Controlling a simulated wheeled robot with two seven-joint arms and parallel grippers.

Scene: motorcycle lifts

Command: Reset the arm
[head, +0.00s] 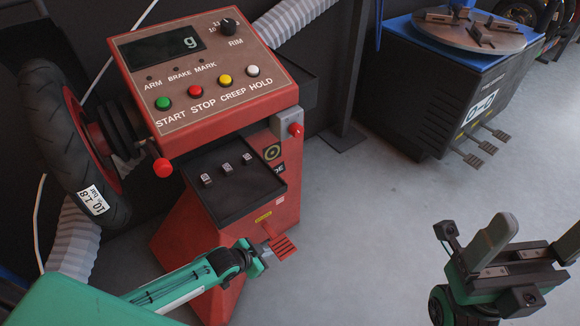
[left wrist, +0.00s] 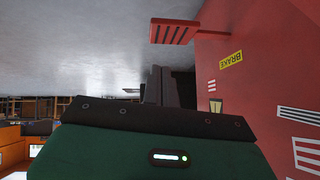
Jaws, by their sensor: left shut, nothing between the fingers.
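My left arm reaches in from the lower left of the head view. Its gripper (head: 266,257) is shut and empty, low in front of the red wheel balancer (head: 250,125), close to its red slotted foot pedal (head: 285,247). In the left wrist view the dark fingers (left wrist: 161,85) are together, and the pedal (left wrist: 173,31) is beyond them, on the balancer's red side (left wrist: 260,80). I cannot tell whether the fingertips touch the pedal. My right gripper (head: 530,250) is at the lower right of the head view, with its fingers apart and nothing seen between them.
The balancer carries a button panel (head: 205,80), a black tray (head: 230,185) and a tyre (head: 60,150) at left. A black tyre changer (head: 430,90) with several pedals (head: 480,150) stands at back right. Grey floor (head: 370,220) is free between them.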

